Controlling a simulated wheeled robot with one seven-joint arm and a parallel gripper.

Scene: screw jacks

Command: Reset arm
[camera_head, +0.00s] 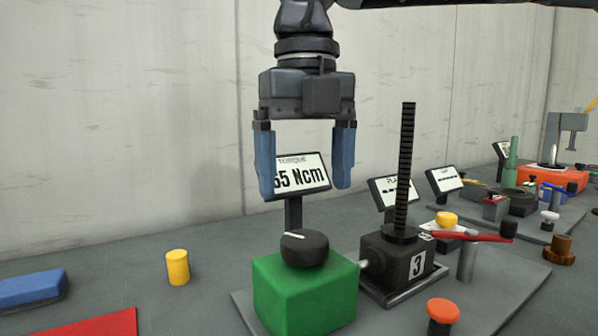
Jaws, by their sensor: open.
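My gripper (304,172) hangs pointing down at the upper middle of the head view. Its two blue fingers are wide apart with nothing between them. It is above the black knob (305,248) on the green box (305,295), clear of it. A torque display (312,175) reading what looks like 55 Ncm stands behind the fingers, which partly cover it. Right of the green box is a black screw jack marked 3 (400,258) with a tall upright threaded spindle (405,165).
A red-handled lever (470,237) and an orange button (442,312) are right of the jack. A yellow cylinder (177,267), a blue block (32,288) and a red mat (100,325) lie left. More devices crowd the back right. A concrete wall (120,120) stands behind.

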